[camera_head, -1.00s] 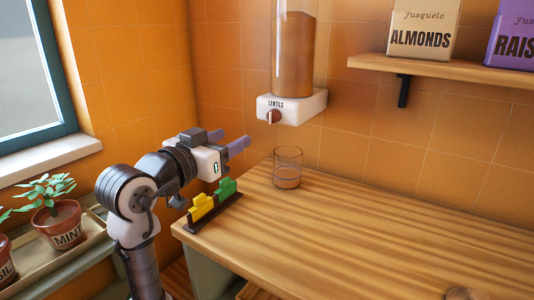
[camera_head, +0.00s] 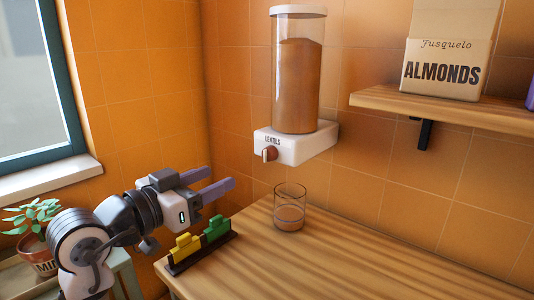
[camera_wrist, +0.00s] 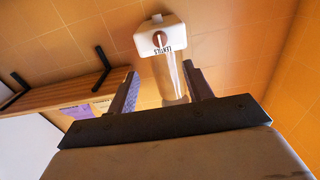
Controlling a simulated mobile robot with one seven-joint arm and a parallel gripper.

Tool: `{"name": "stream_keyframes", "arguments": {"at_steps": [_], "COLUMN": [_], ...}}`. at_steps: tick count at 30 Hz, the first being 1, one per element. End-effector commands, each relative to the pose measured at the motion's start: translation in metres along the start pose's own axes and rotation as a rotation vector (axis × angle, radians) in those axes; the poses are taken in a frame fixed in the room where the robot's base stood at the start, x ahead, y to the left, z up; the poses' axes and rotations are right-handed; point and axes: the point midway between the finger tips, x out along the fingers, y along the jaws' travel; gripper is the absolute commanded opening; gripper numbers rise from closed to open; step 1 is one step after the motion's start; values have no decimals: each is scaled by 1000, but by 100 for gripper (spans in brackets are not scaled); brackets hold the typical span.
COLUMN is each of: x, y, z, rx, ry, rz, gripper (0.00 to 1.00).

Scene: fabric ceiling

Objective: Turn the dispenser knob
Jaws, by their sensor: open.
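The lentils dispenser (camera_head: 298,85) is a clear cylinder part-filled with brown lentils above a white wall-mounted base (camera_head: 312,146). Its small red-brown knob (camera_head: 270,154) is on the front, below the "LENTILS" label. In the wrist view the dispenser appears upside down, with the knob (camera_wrist: 160,38) ahead of and between the fingers. My gripper (camera_head: 222,177) is open and empty, left of and lower than the knob in the head view, and apart from it. A clear glass (camera_head: 290,207) with some brown contents stands on the wooden counter below the dispenser.
A yellow and green clip rack (camera_head: 200,247) stands on the counter's (camera_head: 350,260) left end, near my arm. A wooden shelf (camera_head: 450,108) with an almonds box (camera_head: 445,70) is on the right wall. A potted plant (camera_head: 35,250) is at left. The counter's right part is clear.

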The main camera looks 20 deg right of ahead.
Motion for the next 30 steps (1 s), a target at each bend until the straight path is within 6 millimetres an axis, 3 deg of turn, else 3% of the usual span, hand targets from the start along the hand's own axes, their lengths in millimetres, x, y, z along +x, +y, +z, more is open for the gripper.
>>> {"name": "stream_keyframes", "arguments": {"at_steps": [5,21,30], "x": [12,117,137], "y": [0,1,0], "z": [-1,-2,0], "rx": [-2,-2,0], "ry": [0,-1,0], "rz": [4,3,1], "gripper": [51,51,51]}}
